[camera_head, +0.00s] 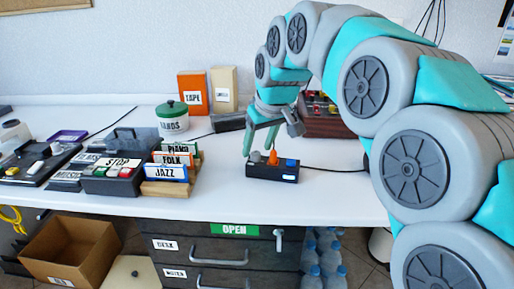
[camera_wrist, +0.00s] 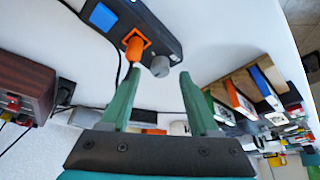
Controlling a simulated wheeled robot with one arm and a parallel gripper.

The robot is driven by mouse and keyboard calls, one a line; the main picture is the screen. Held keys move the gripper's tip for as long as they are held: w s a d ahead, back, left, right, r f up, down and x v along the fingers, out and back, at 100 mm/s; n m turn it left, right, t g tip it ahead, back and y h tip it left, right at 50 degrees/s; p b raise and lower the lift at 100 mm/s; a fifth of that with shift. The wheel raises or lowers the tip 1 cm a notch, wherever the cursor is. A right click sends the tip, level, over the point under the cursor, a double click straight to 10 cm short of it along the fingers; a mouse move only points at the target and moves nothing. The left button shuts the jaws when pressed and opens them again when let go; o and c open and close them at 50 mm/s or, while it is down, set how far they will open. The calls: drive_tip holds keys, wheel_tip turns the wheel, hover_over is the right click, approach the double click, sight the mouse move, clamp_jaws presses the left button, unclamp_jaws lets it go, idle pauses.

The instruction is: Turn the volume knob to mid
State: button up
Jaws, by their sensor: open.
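A black control box (camera_head: 260,171) sits on the white table below my gripper. It bears a round grey knob (camera_head: 255,156), an orange upright part (camera_head: 273,156) and a blue button (camera_head: 291,163). In the wrist view the grey knob (camera_wrist: 160,67) appears just beyond and between my fingertips, with the orange part (camera_wrist: 134,46) and blue button (camera_wrist: 103,17) to its left. I cannot read which control is the volume. My gripper (camera_head: 261,148), also in the wrist view (camera_wrist: 159,74), is open with green fingers and holds nothing. Contact with the knob cannot be told.
A disc rack (camera_head: 164,188) with JAZZ, FOLK and PIANO dividers stands left of the box. A STOP player (camera_head: 112,184) is farther left. A dark red-brown device (camera_head: 325,126) stands behind at right. A cable runs right from the box. The table's front edge is close.

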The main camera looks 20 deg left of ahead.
drive_tip(key=shift+x, duration=0.9)
clamp_jaws()
